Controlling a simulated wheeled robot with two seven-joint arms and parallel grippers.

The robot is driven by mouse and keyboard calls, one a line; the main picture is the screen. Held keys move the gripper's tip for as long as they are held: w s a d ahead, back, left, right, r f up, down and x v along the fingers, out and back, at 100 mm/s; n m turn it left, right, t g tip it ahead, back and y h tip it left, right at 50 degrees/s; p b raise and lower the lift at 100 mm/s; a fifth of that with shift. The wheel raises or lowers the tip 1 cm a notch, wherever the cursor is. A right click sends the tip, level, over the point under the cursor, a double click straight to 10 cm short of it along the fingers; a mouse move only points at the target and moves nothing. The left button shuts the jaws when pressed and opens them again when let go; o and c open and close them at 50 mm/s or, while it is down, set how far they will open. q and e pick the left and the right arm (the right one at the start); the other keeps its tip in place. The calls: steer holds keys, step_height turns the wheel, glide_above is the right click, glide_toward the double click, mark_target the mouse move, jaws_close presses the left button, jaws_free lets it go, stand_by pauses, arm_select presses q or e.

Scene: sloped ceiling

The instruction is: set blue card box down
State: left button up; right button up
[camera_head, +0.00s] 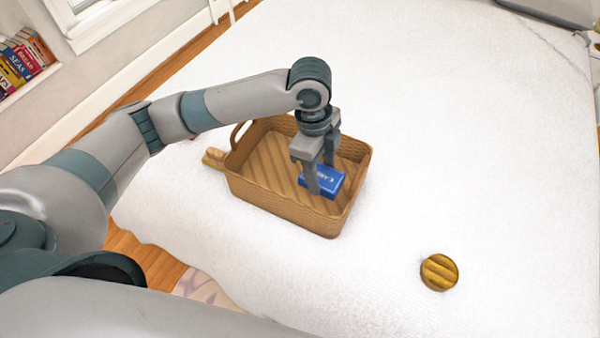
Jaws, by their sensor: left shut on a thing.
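The blue card box (331,181) is a small blue block with white lettering on its top. My left gripper (322,180) reaches down into a brown wicker basket (287,207) and is shut on the blue card box. The box is inside the basket's outline, toward its right side. I cannot tell whether it touches the basket floor. The fingers hide part of the box. My right gripper is not in view.
The basket stands on a wide white surface. A round ridged golden-brown object (440,272) lies to the front right. A light brown object (213,158) lies by the basket's left side. The white surface right of the basket is mostly clear. Books (22,62) stand at the far left.

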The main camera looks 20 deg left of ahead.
arm_select(q)
steer(key=shift+s, duration=0.1)
